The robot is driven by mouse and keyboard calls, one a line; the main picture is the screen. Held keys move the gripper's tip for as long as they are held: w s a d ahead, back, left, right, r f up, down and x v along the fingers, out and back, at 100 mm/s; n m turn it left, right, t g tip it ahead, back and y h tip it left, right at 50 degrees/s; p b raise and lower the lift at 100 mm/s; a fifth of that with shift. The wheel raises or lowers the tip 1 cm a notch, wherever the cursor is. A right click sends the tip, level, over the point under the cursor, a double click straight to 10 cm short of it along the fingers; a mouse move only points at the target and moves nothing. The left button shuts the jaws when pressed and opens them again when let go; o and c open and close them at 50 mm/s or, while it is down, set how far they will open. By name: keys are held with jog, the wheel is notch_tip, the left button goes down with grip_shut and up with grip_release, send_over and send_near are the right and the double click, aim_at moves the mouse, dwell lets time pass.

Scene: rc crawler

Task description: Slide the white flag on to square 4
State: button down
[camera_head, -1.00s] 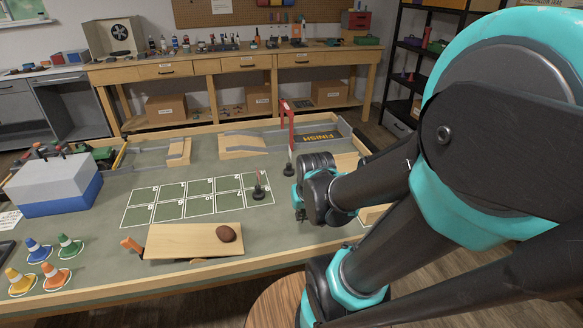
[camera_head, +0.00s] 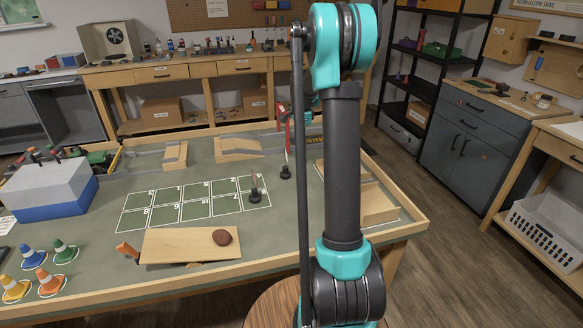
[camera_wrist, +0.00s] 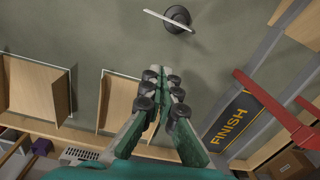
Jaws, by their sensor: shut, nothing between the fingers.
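In the wrist view a black round base with a thin pale bar, which looks like the white flag (camera_wrist: 165,20), stands beyond my fingertips. In the head view a black-based stand (camera_head: 286,172), probably the same flag, is right of the grid and partly in front of the red gate. The numbered grid (camera_head: 180,213) lies left of the stand. Most of its numbers are too small to read, so I cannot pick out square 4.
A second black-based stand with a reddish pole (camera_head: 254,190) is at the grid's right end. The red gate (camera_wrist: 270,103) and FINISH strip (camera_wrist: 231,121) lie to the right in the wrist view. Wooden blocks (camera_wrist: 120,105) are at left. A seesaw board (camera_head: 190,246) lies in front of the grid.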

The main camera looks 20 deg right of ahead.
jog(key=w, duration=0.2)
jog(key=m, duration=0.1)
send_near(291, 175)
jog(key=d+f, duration=0.2)
jog(key=w+d+f, duration=0.1)
jog(key=d+f, duration=0.1)
jog(key=f, duration=0.1)
jog(key=shift+w+d+f, duration=0.2)
jog(key=shift+w+d, duration=0.05)
jog(key=a, duration=0.3)
jog(key=shift+s+f, duration=0.1)
jog(key=shift+f, duration=0.3)
jog(key=shift+a, duration=0.5)
jog(key=shift+a, duration=0.15)
jog(key=a, duration=1.4)
jog(key=shift+s+a, duration=0.15)
jog(key=shift+a, duration=0.2)
